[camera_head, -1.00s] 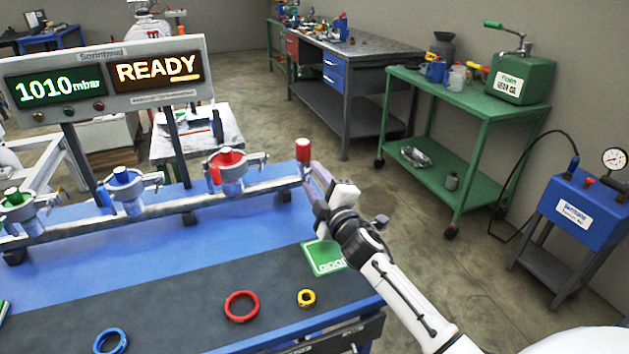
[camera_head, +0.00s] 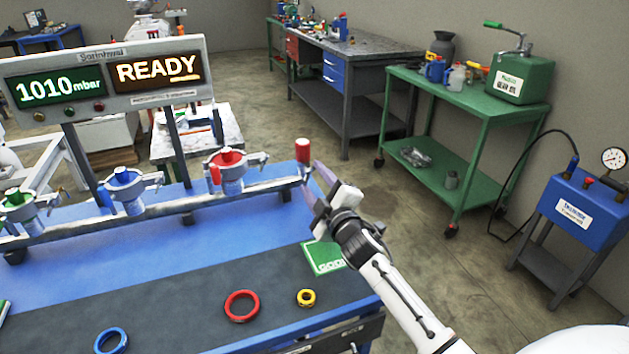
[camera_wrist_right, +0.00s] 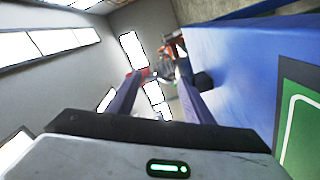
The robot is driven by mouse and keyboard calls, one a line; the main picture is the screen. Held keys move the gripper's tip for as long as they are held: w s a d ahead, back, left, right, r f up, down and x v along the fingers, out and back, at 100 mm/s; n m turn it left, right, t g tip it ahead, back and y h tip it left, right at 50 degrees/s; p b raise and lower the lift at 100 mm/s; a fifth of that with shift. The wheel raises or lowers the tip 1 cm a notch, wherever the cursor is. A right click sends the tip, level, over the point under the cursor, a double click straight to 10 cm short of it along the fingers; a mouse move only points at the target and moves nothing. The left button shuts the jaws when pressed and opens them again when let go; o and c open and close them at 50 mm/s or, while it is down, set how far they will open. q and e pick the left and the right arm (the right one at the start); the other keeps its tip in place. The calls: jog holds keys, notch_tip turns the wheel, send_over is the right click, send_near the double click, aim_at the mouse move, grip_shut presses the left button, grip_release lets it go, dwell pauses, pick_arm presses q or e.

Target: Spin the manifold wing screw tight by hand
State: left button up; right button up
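The manifold rail (camera_head: 190,203) runs along the back of the bench, with green (camera_head: 18,198), blue (camera_head: 123,177) and red (camera_head: 226,157) ports in metal clamps. Wing-like metal tabs stick out from the clamps; I cannot tell how tight any screw is. A red-capped post (camera_head: 303,151) stands upright at the rail's right end. My right gripper (camera_head: 314,184) is just right of and below this post, apparently apart from it. Its two purple fingers are spread with nothing between them, as the right wrist view (camera_wrist_right: 158,85) shows. My left gripper is out of view.
A display (camera_head: 105,80) above the rail reads 1010 mbar and READY. Red (camera_head: 241,293), blue (camera_head: 111,328) and yellow (camera_head: 306,290) rings lie on the dark front strip. A green card (camera_head: 322,262) lies below my right gripper.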

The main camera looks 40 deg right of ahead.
jog(key=shift+o, duration=0.7)
jog(key=shift+r, duration=0.1)
jog(key=v, duration=0.9)
jog(key=shift+s+a, duration=0.1)
jog(key=shift+s, duration=0.55)
dwell(0.3)
